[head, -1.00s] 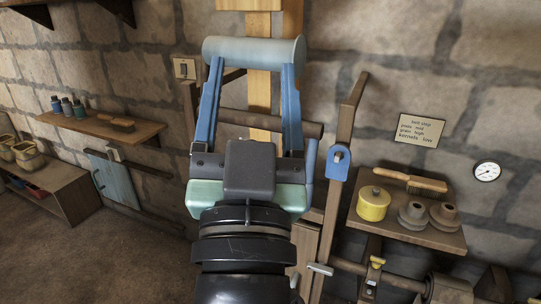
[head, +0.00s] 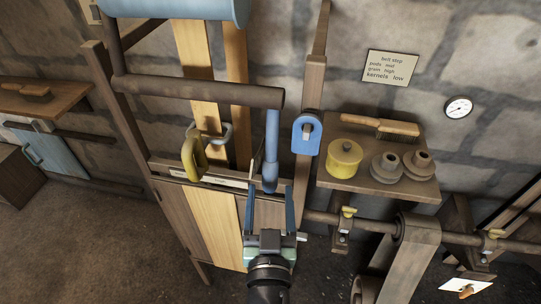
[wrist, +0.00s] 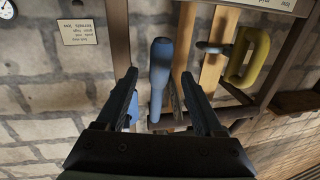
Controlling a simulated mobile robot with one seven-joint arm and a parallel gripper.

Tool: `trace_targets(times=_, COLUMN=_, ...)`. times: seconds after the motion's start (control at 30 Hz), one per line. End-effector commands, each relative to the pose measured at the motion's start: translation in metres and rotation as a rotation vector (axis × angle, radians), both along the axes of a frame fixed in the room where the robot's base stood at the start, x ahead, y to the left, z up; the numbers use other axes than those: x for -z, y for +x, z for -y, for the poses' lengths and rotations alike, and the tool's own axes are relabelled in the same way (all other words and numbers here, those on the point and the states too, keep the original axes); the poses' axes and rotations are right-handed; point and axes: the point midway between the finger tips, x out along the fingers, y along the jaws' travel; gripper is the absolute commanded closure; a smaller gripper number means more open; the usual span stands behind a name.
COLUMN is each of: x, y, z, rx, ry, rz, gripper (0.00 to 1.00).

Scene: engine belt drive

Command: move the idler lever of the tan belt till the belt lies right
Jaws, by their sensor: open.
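The tan belt shows as two upright strands, left (head: 195,75) and right (head: 238,95), below a pale blue drum; part of it also shows in the wrist view (wrist: 214,55). A blue lever (head: 271,150) hangs from the right end of a dark round bar. In the wrist view the blue lever (wrist: 160,75) stands between my fingertips, with space on both sides. My gripper (head: 270,188) is open, with its fingers around the level of the lever's lower end. Contact with the lever cannot be made out.
A yellow loop handle (head: 194,155) sits at the belt left of the lever, above a pale marked strip (head: 225,180). A blue bracket (head: 306,135) is on the post to the right. A shelf (head: 340,183) holds a yellow pot, a brush and grey stepped pieces.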

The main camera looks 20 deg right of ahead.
Motion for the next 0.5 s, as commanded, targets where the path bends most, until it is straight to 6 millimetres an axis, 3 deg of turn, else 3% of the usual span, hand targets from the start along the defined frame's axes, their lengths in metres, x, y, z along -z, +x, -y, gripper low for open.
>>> trace_targets(times=0.2, x=-0.005, y=0.038, z=0.015, rx=0.000, ry=0.000, rz=0.002, gripper=0.31)
trace_targets(times=0.5, x=-0.002, y=0.072, z=0.030, rx=0.001, ry=0.001, rz=0.001, gripper=0.31)
